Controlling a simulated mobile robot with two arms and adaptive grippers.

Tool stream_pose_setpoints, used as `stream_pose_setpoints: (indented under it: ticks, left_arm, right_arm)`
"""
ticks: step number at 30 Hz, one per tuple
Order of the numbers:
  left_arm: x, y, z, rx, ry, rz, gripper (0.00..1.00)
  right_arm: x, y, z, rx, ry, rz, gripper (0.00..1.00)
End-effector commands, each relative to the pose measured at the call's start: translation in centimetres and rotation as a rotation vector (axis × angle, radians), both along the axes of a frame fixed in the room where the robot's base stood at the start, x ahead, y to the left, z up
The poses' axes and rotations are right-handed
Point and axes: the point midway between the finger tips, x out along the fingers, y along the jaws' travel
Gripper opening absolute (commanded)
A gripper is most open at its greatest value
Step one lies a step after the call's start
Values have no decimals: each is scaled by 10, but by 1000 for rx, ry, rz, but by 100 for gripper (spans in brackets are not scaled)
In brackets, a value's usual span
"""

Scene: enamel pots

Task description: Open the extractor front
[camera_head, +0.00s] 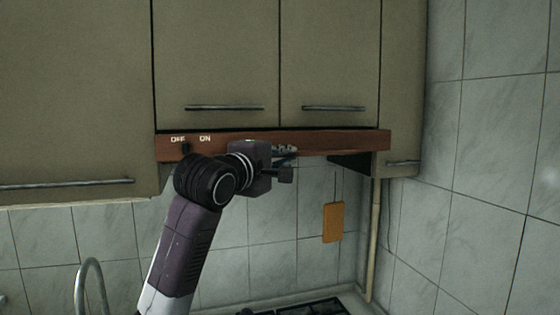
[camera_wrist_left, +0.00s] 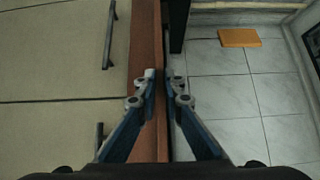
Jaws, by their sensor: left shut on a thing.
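The extractor front (camera_head: 345,142) is a long reddish-brown wooden strip under the beige wall cabinets, with OFF and ON lettering and a dark switch at its left. It also shows in the left wrist view as an upright brown band (camera_wrist_left: 146,40). My left gripper (camera_head: 288,152) is at the strip's lower edge near its middle. In the left wrist view my left gripper (camera_wrist_left: 160,80) has one finger on each side of the strip's edge and is shut on it. My arm and wrist cover part of the strip. My right gripper is not in view.
Beige cabinets (camera_head: 210,60) with bar handles sit directly above. Below, an orange board (camera_head: 333,222) hangs on the tiled wall, beside a vertical pipe (camera_head: 373,240). A hob (camera_head: 310,307) and a curved tap (camera_head: 90,280) are at the bottom.

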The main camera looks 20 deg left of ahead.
Motion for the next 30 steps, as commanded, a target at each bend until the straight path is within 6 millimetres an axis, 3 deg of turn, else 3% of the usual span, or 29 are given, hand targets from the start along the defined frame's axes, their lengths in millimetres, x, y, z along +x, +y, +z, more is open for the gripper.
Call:
stream_pose_setpoints:
  ticks: [3,9,20,21,25,30]
  left_arm:
    - [-26,-21,-4,0,2,-7,0]
    - [-53,-37,-3,-1,3,-3,0]
    - [-57,-38,-2,-2,5,-1,0]
    - [-57,-38,-2,-2,5,-1,12]
    - [-57,-38,-2,-1,4,0,26]
    - [-57,-38,-1,-1,3,0,26]
  right_arm:
    - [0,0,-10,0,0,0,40]
    - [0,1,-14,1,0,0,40]
    - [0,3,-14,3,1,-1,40]
    - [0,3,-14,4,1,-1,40]
    - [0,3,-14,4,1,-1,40]
    - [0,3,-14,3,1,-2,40]
